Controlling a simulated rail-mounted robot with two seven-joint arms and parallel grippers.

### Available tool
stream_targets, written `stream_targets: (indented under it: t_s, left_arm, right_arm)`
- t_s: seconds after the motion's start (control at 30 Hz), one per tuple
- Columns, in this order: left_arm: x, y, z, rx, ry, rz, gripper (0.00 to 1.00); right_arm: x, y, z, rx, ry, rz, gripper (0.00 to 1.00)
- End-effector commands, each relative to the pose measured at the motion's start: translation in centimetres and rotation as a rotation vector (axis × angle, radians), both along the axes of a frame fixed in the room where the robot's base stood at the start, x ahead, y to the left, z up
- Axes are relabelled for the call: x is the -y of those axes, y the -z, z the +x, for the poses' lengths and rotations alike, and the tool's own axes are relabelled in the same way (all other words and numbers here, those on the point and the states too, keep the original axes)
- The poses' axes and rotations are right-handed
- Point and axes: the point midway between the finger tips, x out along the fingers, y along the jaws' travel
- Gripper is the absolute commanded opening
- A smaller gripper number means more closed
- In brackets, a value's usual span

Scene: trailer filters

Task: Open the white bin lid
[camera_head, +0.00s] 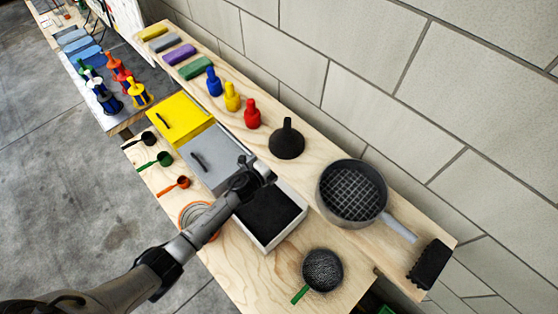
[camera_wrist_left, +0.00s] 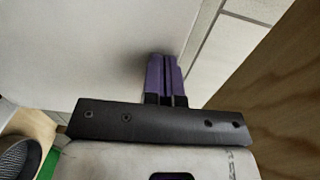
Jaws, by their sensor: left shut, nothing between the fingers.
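The white bin (camera_head: 269,246) stands on the wooden bench to the right of the grey-lidded bin. Its top shows a black interior with a pale rim, and no lid lies flat over it. My left gripper (camera_head: 268,172) is over the bin's back left corner, with its fingers shut and empty. In the left wrist view the purple fingertips (camera_wrist_left: 166,75) are together, close to or against a large pale panel (camera_wrist_left: 90,45). I cannot tell for certain whether this panel is the raised lid. My right gripper is not in view.
A grey bin lid (camera_head: 222,147) and a yellow bin lid (camera_head: 180,117) are to the left. A black funnel (camera_head: 287,143) and a large pan-like strainer (camera_head: 350,192) stand on the back shelf. A green-handled strainer (camera_head: 323,270) lies at the right. A block wall (camera_head: 380,85) rises behind.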

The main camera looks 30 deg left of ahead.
Motion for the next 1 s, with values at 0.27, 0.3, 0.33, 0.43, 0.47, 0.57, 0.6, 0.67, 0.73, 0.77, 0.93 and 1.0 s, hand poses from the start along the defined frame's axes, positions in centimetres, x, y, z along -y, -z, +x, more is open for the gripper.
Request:
stream_targets:
  t_s: [0.27, 0.3, 0.33, 0.43, 0.47, 0.57, 0.6, 0.67, 0.73, 0.77, 0.93, 1.0]
  left_arm:
    - [-0.1, -0.3, -2.0, -0.002, 0.01, -0.001, 0.0]
    - [-0.2, -0.4, -2.6, -0.003, 0.013, 0.0, 0.0]
    - [-0.3, -0.4, -3.1, -0.003, 0.015, 0.001, 0.0]
    - [-0.9, -0.1, -5.1, -0.002, 0.019, 0.004, 0.0]
    - [-1.1, -0.2, -5.6, -0.001, 0.02, 0.003, 0.0]
    - [-1.8, -0.3, -7.5, -0.002, 0.018, 0.001, 0.0]
    - [-2.1, -0.3, -8.2, -0.001, 0.019, 0.002, 0.0]
    - [-2.4, -0.4, -9.1, 0.0, 0.019, 0.002, 0.0]
    - [-2.8, -0.5, -10.1, -0.001, 0.019, 0.002, 0.0]
    - [-2.9, -0.5, -10.5, -0.001, 0.018, 0.002, 0.0]
    - [-3.5, -0.7, -12.0, -0.001, 0.018, 0.001, 0.0]
    - [-3.6, -0.8, -12.4, -0.001, 0.018, 0.001, 0.0]
  right_arm:
    - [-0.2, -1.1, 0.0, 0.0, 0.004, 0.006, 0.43]
    - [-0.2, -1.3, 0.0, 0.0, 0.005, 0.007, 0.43]
    - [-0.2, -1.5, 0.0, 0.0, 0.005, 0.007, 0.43]
    - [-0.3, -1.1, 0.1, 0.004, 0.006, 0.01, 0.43]
    - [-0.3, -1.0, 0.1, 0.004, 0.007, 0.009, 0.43]
    - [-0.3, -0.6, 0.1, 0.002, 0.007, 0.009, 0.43]
    - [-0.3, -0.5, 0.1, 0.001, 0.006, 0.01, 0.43]
    - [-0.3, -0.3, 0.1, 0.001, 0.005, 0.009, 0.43]
    - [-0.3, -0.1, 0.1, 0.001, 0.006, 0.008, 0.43]
    - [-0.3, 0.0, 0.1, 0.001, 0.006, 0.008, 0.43]
    - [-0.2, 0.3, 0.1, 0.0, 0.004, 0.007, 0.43]
    - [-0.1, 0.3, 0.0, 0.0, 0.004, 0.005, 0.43]
